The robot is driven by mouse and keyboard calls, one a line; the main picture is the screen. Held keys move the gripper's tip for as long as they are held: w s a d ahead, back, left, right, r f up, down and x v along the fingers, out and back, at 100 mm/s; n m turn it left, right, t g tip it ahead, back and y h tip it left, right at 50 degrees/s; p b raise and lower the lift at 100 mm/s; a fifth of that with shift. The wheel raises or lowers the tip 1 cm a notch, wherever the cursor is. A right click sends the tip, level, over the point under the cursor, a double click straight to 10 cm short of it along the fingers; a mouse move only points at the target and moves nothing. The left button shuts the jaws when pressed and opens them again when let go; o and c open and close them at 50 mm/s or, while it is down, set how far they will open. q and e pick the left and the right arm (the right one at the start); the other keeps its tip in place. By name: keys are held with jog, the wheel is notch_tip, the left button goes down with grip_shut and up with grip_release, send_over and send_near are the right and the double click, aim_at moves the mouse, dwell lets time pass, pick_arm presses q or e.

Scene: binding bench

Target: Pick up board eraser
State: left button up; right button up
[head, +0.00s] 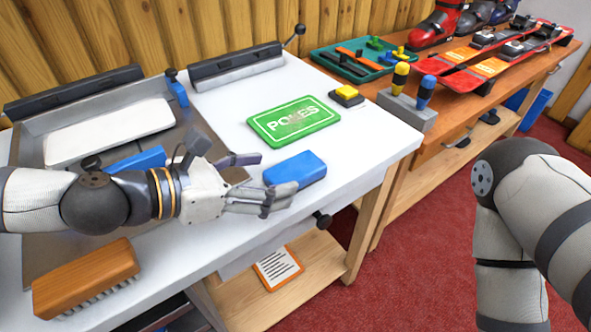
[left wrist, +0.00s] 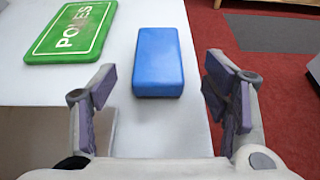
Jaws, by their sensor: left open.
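The board eraser looks to be the blue block (head: 295,170) lying flat on the white bench top near its right front edge. In the left wrist view the blue block (left wrist: 158,62) sits ahead of and between my open fingers, with the bench showing around it. My left gripper (head: 264,184) is open and empty just left of the block, its fingers pointing towards it. In the left wrist view the left gripper (left wrist: 165,98) shows both purple-padded fingers spread wider than the block. My right gripper is out of view; only part of that arm shows.
A green sign (head: 294,121) lies just behind the block, with a yellow-topped item (head: 346,95) further back. A wooden brush (head: 86,277) and a metal tray (head: 46,245) are on the left. The bench edge drops to red carpet (head: 425,260) on the right.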

aim_at(296, 168)
pick_arm(q)
jog(key=x, duration=0.5)
jog(key=shift+w+d+r, duration=0.2)
jog(key=shift+w+d, duration=0.1)
jog(key=c, duration=1.3)
jog(key=shift+o, duration=0.2)
jog(key=shift+r, duration=0.1)
